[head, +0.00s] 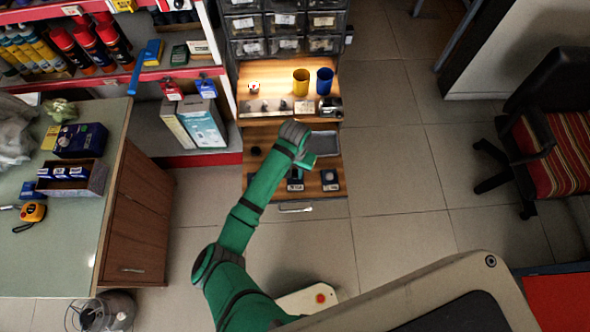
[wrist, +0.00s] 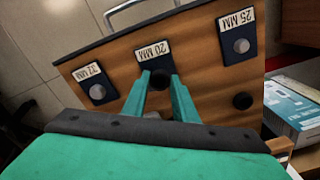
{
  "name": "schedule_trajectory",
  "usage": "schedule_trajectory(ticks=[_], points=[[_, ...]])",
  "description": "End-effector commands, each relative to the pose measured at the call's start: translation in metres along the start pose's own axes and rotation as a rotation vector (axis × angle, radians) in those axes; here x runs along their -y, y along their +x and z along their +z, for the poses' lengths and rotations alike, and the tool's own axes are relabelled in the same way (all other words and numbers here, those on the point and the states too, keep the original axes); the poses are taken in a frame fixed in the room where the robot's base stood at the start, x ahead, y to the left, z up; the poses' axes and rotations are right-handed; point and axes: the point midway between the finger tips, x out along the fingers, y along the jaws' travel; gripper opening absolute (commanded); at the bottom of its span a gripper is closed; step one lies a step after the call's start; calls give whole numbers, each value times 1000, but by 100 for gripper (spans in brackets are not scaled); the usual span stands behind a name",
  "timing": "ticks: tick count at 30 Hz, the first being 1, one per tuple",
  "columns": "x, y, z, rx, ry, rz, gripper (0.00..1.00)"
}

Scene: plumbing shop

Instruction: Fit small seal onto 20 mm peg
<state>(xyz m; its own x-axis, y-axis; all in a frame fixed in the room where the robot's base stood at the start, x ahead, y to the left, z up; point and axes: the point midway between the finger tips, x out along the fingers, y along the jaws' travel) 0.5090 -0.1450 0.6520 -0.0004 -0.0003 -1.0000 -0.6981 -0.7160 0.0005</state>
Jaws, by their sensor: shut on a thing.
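The wooden board in the wrist view (wrist: 205,75) carries three dark plates with pegs. The 20 MM plate (wrist: 153,52) is in the middle, the 32 MM peg (wrist: 97,91) at left and the 25 MM peg (wrist: 241,46) at right. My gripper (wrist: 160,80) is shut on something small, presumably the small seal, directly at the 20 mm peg. The fingers hide most of that peg and the held piece, so I cannot tell whether it is around the peg. A black round piece (wrist: 243,101) lies apart on the board, also visible in the head view (head: 256,151).
A grey tray (head: 325,143) lies behind my gripper. A yellow cup (head: 301,82) and a blue cup (head: 325,80) stand on the shelf above. Boxes (head: 202,124) stand at left. Floor (head: 400,190) to the right is clear up to the chair (head: 550,140).

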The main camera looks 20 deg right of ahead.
Motion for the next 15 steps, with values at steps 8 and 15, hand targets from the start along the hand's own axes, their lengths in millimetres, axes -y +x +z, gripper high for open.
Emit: schedule_trajectory(ticks=[8,15], points=[[0,5,0,1,0,0,5],[0,9,0,0,0,0,5]])
